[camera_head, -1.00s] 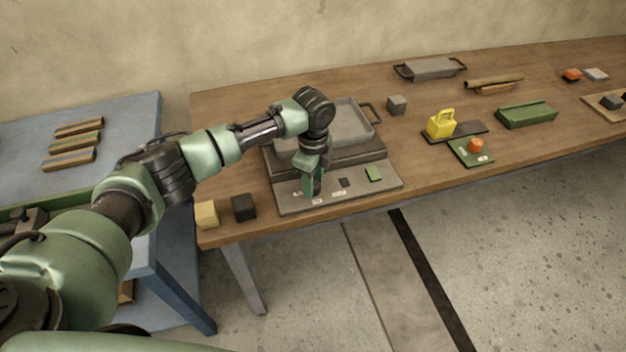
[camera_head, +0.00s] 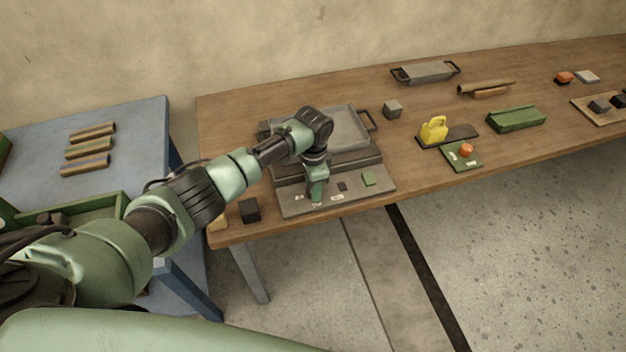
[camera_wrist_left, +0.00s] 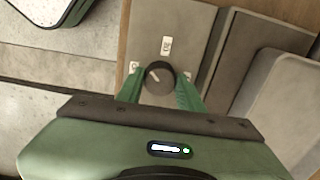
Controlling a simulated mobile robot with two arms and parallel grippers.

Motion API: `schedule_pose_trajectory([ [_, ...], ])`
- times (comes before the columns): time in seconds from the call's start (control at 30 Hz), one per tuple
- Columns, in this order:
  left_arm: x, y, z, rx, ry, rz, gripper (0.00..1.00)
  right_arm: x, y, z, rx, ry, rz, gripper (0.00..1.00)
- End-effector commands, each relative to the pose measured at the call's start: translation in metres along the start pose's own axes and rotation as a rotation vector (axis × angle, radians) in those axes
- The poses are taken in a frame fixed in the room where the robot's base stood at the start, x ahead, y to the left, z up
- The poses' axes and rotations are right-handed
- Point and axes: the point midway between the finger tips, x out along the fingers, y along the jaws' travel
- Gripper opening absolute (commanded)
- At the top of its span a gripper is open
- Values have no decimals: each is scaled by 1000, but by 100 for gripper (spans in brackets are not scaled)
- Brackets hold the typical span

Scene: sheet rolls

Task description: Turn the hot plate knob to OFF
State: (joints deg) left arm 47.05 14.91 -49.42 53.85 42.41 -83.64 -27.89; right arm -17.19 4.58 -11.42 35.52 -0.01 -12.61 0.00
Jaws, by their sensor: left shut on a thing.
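The hot plate (camera_head: 290,202) stands on the wooden table with a grey control panel along its front. Its round dark knob (camera_wrist_left: 158,76) shows in the wrist view, with a short light mark on its top. White labels (camera_wrist_left: 166,45) sit around the knob; their text is too small to read. My left gripper (camera_head: 317,199) points down at the left part of the panel. In the wrist view the left gripper's green fingers (camera_wrist_left: 160,90) are on either side of the knob and shut on it. In the head view the gripper hides the knob.
A grey tray with handles (camera_head: 345,127) rests on the hot plate. A black cube (camera_head: 250,210) is left of the panel. A yellow padlock-shaped block (camera_head: 434,130) and a green plate with an orange button (camera_head: 466,150) are to the right. A blue table (camera_head: 120,123) stands at left.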

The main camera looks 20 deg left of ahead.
Motion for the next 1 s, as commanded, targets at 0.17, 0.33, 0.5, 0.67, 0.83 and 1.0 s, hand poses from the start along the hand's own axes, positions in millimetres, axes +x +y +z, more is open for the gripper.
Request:
schedule_pose_trajectory([
  [0.17, -4, 1, 0, -170, 0, 3, 0, -18, 1, -2, 0, 0, 0, 0],
  [0.33, -3, 1, 0, -330, 0, 3, 0, -29, 1, -3, 0, 0, 0, 0],
  [0.5, -3, 1, -1, -477, 0, 2, 0, -38, 1, -3, -1, 0, 0, 0],
  [0.67, -2, 1, -1, -592, 1, 2, 0, -44, 1, -4, -1, 0, 0, 0],
  [0.83, -2, 0, -1, -684, 1, 1, 0, -48, 1, -4, -1, 0, 0, 0],
  [1.0, -1, 0, -1, -740, 1, 0, 0, -51, 1, -5, -1, 0, 0, 0],
])
